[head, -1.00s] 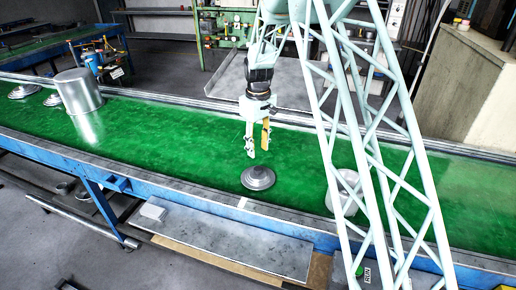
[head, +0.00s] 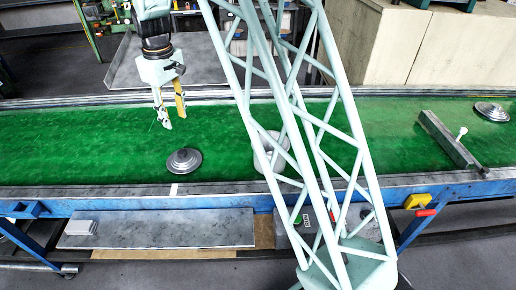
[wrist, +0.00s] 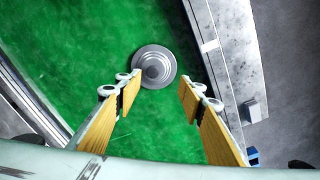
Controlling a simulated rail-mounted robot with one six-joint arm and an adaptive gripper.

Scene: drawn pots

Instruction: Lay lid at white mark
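A grey, stepped round lid with a knob (head: 184,161) lies flat on the green belt near its front edge; the wrist view shows the lid (wrist: 153,66) from above, beyond my fingertips. The white mark (head: 174,190) is a small strip on the metal border just in front of the lid; the mark (wrist: 210,46) is right of the lid in the wrist view. The lid is on the belt, apart from the mark. My gripper (head: 173,121) is open and empty, pointing down above the belt, behind and slightly left of the lid. It touches nothing.
A light metal pot (head: 270,152) stands on the belt right of the lid, partly hidden by my lattice column. Farther right are a metal bar across the belt (head: 450,138) and another lid (head: 491,111). The belt left of the lid is clear.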

